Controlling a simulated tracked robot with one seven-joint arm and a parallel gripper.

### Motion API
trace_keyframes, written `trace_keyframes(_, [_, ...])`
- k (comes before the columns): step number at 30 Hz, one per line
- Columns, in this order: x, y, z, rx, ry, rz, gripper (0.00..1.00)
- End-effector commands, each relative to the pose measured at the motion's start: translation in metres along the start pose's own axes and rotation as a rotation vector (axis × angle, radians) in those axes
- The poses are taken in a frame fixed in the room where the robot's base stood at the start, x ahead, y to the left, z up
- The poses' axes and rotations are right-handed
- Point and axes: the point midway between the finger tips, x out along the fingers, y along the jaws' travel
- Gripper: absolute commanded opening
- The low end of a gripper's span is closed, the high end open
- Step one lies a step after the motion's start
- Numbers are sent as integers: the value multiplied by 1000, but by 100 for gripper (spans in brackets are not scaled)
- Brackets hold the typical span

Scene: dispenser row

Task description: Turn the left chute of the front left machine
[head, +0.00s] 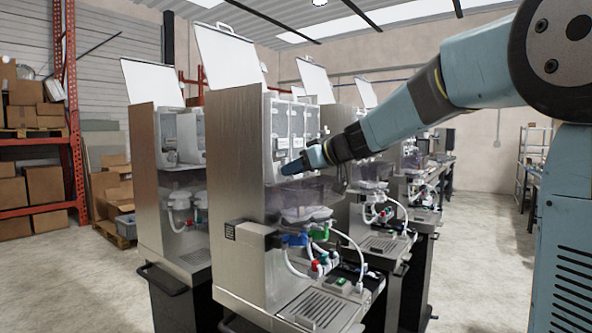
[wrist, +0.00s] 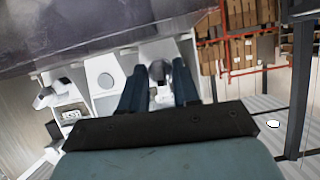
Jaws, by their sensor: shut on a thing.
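My gripper (head: 288,168) is at the front of these canisters, reaching in from the right. In the wrist view, the two dark blue fingers of my gripper (wrist: 158,90) stand on either side of a small grey-white piece, the chute (wrist: 157,72), and are shut on it. Its far end is partly hidden between the fingers. Another pale spout (wrist: 48,98) sits apart at the left of the wrist view. The head view hides the held chute behind my gripper.
Below the canisters are hoses, coloured valves and a drip tray (head: 318,309). Another machine (head: 168,190) stands close at the left, and more stand behind to the right. A rack with boxes (head: 40,140) is at the far left. Floor is open at the right.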

Motion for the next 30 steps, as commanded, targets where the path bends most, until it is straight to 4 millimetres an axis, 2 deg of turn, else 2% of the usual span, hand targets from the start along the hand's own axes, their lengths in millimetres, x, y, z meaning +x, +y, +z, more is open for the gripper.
trace_keyframes(8, [0,3,0,173,2,-71,0])
trace_keyframes(30, [1,8,3,813,1,-337,0])
